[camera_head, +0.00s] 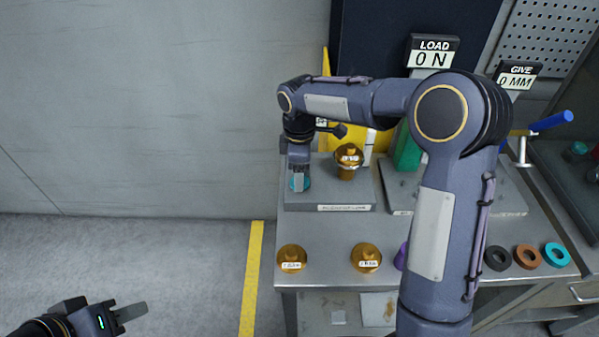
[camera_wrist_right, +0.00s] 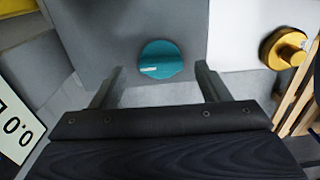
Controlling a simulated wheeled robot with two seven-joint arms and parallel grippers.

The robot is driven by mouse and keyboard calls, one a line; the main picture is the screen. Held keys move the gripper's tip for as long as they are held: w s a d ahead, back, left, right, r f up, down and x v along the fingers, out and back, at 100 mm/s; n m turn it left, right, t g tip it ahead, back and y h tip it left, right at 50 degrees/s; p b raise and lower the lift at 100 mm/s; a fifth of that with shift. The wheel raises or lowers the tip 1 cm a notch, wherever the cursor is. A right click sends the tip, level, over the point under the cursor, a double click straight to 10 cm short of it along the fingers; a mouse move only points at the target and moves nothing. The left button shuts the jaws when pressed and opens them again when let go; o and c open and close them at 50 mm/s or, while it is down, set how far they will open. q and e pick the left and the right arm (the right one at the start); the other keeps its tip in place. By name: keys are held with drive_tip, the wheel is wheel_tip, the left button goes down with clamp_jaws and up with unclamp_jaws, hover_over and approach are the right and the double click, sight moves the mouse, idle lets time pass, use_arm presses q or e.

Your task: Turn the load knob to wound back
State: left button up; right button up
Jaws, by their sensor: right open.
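A round teal knob (camera_wrist_right: 160,60) with a short white mark on its left side sits on a grey block. It also shows in the head view (camera_head: 306,184), partly hidden by my right gripper. My right gripper (camera_head: 297,182) points down over it. In the right wrist view the two fingers of the right gripper (camera_wrist_right: 160,70) are apart, one to each side of the knob, with nothing held between them. I cannot tell how far above it they are. The LOAD display (camera_head: 431,58) reads 0 N. My left gripper (camera_head: 132,312) is far off at the lower left.
A brass knob-like part (camera_head: 348,160) stands just right of the teal knob. Brass pieces (camera_head: 291,258) (camera_head: 366,257) sit along the bench's front edge, with dark, brown and teal rings (camera_head: 556,255) at right. A GIVE display (camera_head: 518,80) reads 0 MM. Left of the bench is bare floor.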

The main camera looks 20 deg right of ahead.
wheel_tip(320, 180, up, 6)
drive_tip(key=shift+r, duration=0.15)
idle(0.5)
drive_tip(key=shift+s+d+r, duration=0.2)
drive_tip(key=shift+s, duration=0.05)
drive_tip(key=s+d+r+m+t+y, duration=0.1)
drive_tip(key=s+d+r+m, duration=0.3)
drive_tip(key=s, duration=0.4)
drive_tip(key=s+f+m+t+y, duration=0.1)
drive_tip(key=s+f+m+t, duration=0.1)
drive_tip(key=s+m, duration=0.4)
drive_tip(key=s+f+m+t+y, duration=0.1)
drive_tip(key=s+m, duration=0.5)
drive_tip(key=s, duration=0.7)
drive_tip(key=shift+s+d+f+t+y, duration=0.3)
drive_tip(key=shift+s+f+t+y, duration=0.1)
drive_tip(key=shift+f+t, duration=0.35)
